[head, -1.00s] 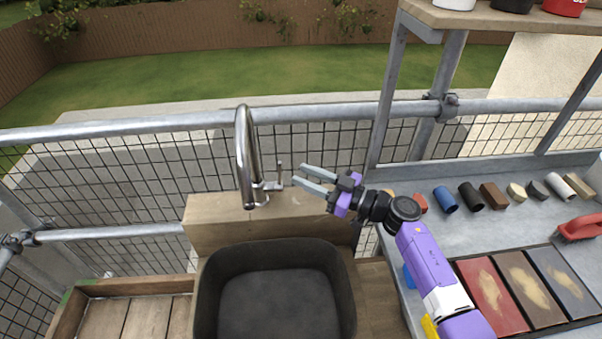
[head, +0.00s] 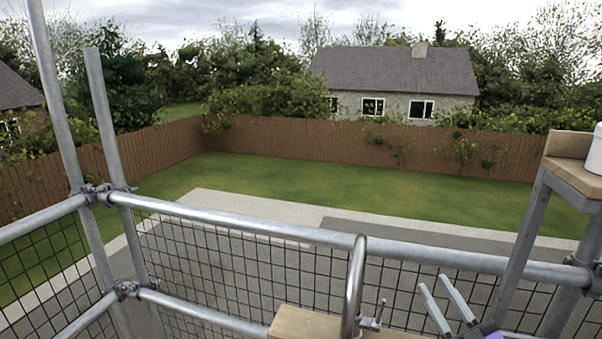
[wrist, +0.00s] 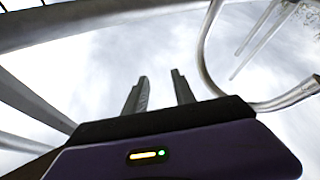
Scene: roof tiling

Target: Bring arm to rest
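The rest of my arm is mostly below the frame. In the wrist view my gripper (wrist: 159,92) also shows two separate dark fingers against cloudy sky.
A scaffold rail (head: 300,232) with wire mesh runs across in front. Upright poles (head: 70,120) stand at the left. A wooden shelf (head: 575,172) on a metal post is at the right. Beyond lie lawn, fence and a house.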

